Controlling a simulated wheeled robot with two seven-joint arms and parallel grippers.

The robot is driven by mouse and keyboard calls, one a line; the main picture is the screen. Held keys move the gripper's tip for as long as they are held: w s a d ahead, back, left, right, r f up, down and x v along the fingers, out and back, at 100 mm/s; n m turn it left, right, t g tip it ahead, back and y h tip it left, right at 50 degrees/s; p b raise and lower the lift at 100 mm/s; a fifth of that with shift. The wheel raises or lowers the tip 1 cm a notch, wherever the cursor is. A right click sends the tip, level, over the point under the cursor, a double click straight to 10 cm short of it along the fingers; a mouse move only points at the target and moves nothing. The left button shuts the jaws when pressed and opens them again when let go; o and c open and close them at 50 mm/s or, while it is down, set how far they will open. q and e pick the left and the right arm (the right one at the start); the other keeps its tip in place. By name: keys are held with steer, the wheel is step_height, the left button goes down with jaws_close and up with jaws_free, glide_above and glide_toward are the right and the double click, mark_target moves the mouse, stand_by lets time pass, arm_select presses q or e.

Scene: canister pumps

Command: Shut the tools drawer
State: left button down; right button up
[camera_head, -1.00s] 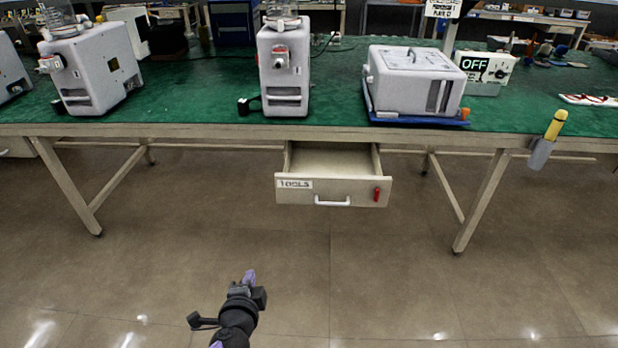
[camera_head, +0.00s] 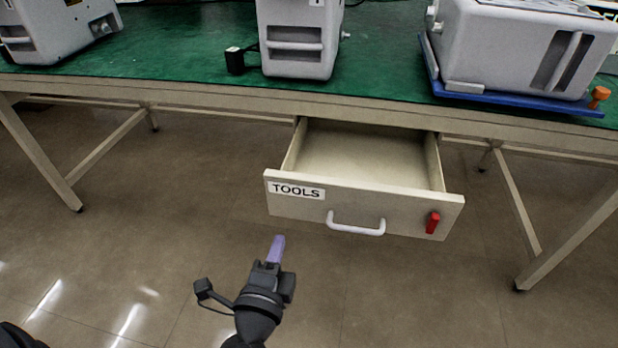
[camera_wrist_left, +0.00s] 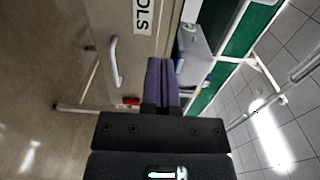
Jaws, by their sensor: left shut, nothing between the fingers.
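The tools drawer (camera_head: 390,211) hangs pulled out under the green-topped table and looks empty inside. Its front carries a TOOLS label (camera_head: 297,190), a white bar handle (camera_head: 356,229) and a red latch-like piece (camera_head: 432,222). My left gripper (camera_head: 277,248) is shut and empty, in front of and below the drawer's left part in the head view, apart from it. In the left wrist view its purple fingers (camera_wrist_left: 163,82) are together, with the drawer front (camera_wrist_left: 148,70) and the handle (camera_wrist_left: 114,62) beyond them. My right gripper is not in view.
The table (camera_head: 190,60) bears a grey canister machine (camera_head: 297,50) behind the drawer. Another machine (camera_head: 55,28) stands at left, and a grey box unit (camera_head: 510,50) on a blue tray (camera_head: 520,100) at right. Table legs flank the drawer; the floor before it is clear.

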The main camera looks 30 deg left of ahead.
mark_target(299, 180)
arm_select(q)
steer(key=x, duration=1.3)
steer(key=shift+p, duration=0.3)
steer(key=shift+w+a, duration=0.1)
steer(key=shift+w, duration=0.15)
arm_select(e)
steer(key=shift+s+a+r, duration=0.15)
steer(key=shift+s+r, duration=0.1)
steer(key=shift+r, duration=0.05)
